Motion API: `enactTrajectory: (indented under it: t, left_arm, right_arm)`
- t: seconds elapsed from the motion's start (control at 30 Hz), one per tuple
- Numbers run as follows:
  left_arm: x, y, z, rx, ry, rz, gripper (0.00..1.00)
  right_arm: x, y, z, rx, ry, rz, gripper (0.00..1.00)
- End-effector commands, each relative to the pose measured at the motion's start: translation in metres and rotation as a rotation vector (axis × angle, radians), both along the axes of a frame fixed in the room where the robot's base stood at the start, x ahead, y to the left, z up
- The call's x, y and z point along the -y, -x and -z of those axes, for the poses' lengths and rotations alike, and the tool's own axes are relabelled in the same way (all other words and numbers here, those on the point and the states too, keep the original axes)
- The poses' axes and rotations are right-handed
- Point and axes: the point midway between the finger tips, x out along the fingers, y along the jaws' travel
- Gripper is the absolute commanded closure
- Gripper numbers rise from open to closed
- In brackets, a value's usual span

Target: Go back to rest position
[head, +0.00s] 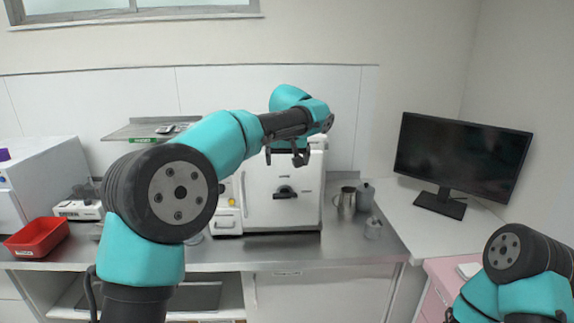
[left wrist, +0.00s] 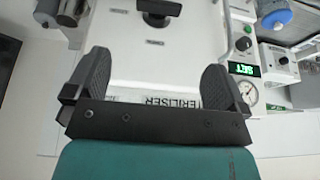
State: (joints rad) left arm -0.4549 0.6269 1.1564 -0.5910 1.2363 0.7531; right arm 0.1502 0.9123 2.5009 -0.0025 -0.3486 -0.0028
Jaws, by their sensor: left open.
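My left arm reaches across the head view, and its gripper (head: 287,155) hangs in front of the upper part of the white steriliser (head: 256,196). In the left wrist view the two dark fingers (left wrist: 158,90) stand wide apart with nothing between them. The steriliser's front, with its dark knob (left wrist: 158,15) and printed label, shows upside down behind the fingers. My right arm shows only as a joint and links at the lower right of the head view. Its gripper is outside the picture.
A metal counter (head: 350,250) runs along the wall. A red tray (head: 37,237) stands at the left. Metal canisters (head: 347,202) stand right of the steriliser. A black monitor (head: 463,158) is on the white desk at the right. A pink cabinet (head: 437,291) is near my right arm.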

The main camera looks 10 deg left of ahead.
Motion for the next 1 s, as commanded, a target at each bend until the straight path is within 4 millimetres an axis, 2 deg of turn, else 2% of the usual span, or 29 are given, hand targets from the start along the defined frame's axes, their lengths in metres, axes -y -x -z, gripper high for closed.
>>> enactTrajectory:
  t: [0.3, 0.37, 0.47, 0.57, 0.77, 0.9, 1.0]
  left_arm:
    - [0.0, -0.001, 0.003, -0.002, 0.001, 0.004, 0.0]
    - [0.0, -0.002, 0.011, -0.008, 0.003, 0.011, 0.0]
    - [-0.001, -0.006, 0.038, -0.029, 0.011, 0.037, 0.0]
    - [-0.002, -0.009, 0.082, -0.061, 0.029, 0.08, 0.0]
    - [-0.01, 0.0, 0.198, -0.136, 0.098, 0.179, 0.0]
    - [-0.019, 0.021, 0.277, -0.18, 0.159, 0.227, 0.0]
    - [-0.026, 0.041, 0.326, -0.205, 0.203, 0.247, 0.0]
  right_arm:
    - [0.0, 0.0, 0.0, 0.0, 0.0, 0.0, 1.0]
    - [0.0, 0.0, 0.0, 0.0, 0.0, 0.0, 1.0]
    - [0.0, 0.0, 0.0, 0.0, 0.0, 0.0, 1.0]
    - [0.0, 0.0, 0.0, 0.0, 0.0, 0.0, 1.0]
    - [0.0, 0.0, 0.0, 0.0, 0.0, 0.0, 1.0]
    - [0.0, 0.0, 0.0, 0.0, 0.0, 0.0, 1.0]
    - [0.0, 0.0, 0.0, 0.0, 0.0, 0.0, 1.0]
